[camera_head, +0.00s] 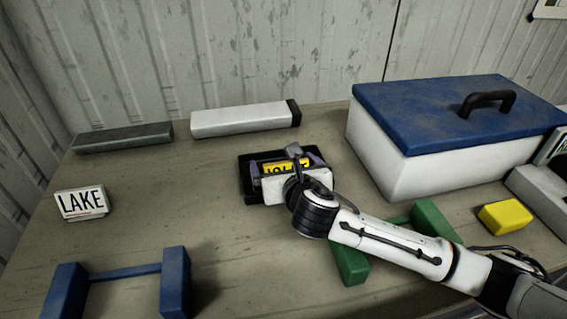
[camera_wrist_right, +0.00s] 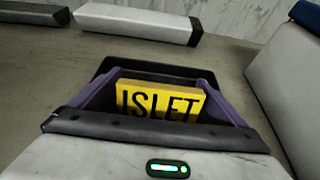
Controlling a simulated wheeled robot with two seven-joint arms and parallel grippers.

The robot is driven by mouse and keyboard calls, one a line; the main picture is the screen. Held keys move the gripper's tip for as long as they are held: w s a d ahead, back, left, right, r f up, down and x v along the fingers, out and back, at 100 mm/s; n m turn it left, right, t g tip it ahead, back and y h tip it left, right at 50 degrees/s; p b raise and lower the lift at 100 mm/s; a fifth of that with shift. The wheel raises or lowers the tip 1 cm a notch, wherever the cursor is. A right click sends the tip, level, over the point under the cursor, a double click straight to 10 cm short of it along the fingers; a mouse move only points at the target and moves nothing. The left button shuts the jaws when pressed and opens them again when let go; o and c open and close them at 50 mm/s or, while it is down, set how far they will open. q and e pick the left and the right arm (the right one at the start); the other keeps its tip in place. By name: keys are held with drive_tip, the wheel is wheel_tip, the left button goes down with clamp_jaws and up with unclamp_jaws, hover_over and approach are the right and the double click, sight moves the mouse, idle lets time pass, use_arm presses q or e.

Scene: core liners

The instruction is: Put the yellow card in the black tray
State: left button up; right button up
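The yellow card (camera_head: 287,167) with black letters is within the outline of the black tray (camera_head: 246,187) in the head view. In the right wrist view the card (camera_wrist_right: 160,101) reads ISLET and stands between the two purple fingers, which meet its ends. My right gripper (camera_head: 285,165) reaches over the tray and is shut on the card. The tray's far rim (camera_wrist_right: 150,68) shows behind the card in the wrist view. The card's lower edge is hidden, so I cannot tell whether it touches the tray floor. My left gripper is not in view.
A white box with a blue lid (camera_head: 440,112) stands right of the tray. A white bar (camera_head: 240,121) and dark bar (camera_head: 124,137) lie behind. A LAKE card (camera_head: 82,203), blue rack (camera_head: 175,280), green rack (camera_head: 350,264) and yellow block (camera_head: 505,216) stand around.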

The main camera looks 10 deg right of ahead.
drive_tip(key=shift+r, duration=0.1)
drive_tip(key=shift+s+r, duration=0.15)
drive_tip(key=shift+s, duration=0.05)
drive_tip(key=p+v, duration=0.1)
drive_tip(key=v, duration=1)
drive_tip(key=shift+s+r, duration=0.15)
drive_tip(key=shift+s, duration=0.1)
